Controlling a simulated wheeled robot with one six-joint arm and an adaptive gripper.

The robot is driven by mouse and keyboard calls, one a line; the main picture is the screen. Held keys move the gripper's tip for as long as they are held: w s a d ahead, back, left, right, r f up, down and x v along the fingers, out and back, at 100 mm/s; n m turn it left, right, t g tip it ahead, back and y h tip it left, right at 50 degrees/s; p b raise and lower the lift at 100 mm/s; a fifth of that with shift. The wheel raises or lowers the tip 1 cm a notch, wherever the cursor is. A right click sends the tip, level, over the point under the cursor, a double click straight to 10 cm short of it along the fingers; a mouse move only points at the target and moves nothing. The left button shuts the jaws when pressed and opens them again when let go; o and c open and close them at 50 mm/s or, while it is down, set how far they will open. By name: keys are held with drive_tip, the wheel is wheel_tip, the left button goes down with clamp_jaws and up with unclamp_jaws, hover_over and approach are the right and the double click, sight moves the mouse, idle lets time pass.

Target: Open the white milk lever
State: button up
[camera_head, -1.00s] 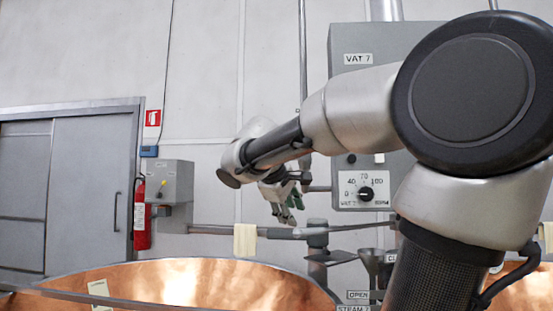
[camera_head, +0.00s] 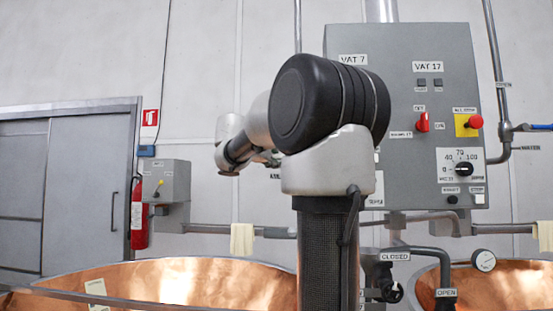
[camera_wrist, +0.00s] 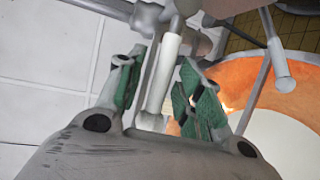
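A white cylindrical lever handle (camera_wrist: 163,75) shows in the wrist view, on a grey metal pipe fitting (camera_wrist: 150,18). My gripper (camera_wrist: 160,88) is open, with a green-padded finger on each side of the handle in the picture. I see a gap on both sides, and I cannot tell how deep the handle lies between the fingers. In the head view my arm hides the lever and most of my gripper.
A copper vat (camera_head: 190,280) stands at the lower left and another (camera_head: 500,287) at the lower right. A grey control panel (camera_head: 405,80) with knobs is on the wall behind. Pipes and a gauge (camera_head: 484,260) lie right of my arm. A second grey rod (camera_wrist: 276,55) is near the right finger.

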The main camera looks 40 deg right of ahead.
clamp_jaws()
